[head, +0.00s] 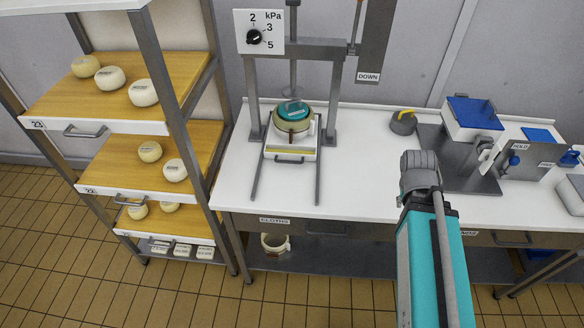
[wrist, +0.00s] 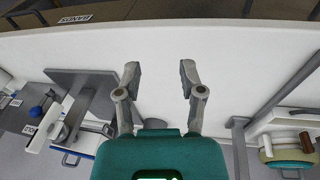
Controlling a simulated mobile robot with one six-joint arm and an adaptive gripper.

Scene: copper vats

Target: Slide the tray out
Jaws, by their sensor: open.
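The white tray (head: 305,156) sits on two grey rails under the press at the back of the white table, with a grey handle (head: 289,160) on its front. A cream mould (head: 292,126) with a teal lid (head: 293,109) stands on it, below the press rod. The tray (wrist: 270,127) and mould show partly at the right edge of the wrist view. My gripper (head: 420,172) is over the table, right of and apart from the tray. In the wrist view its two fingers (wrist: 158,75) are spread, with only bare white tabletop between them.
The press frame (head: 333,95) has a pressure dial (head: 254,37) and a sign reading DOWN. A yellow-handled grey object (head: 403,122) and a blue-topped device (head: 472,116) stand to the right. A cheese rack (head: 150,105) stands left. Tabletop before the rails is clear.

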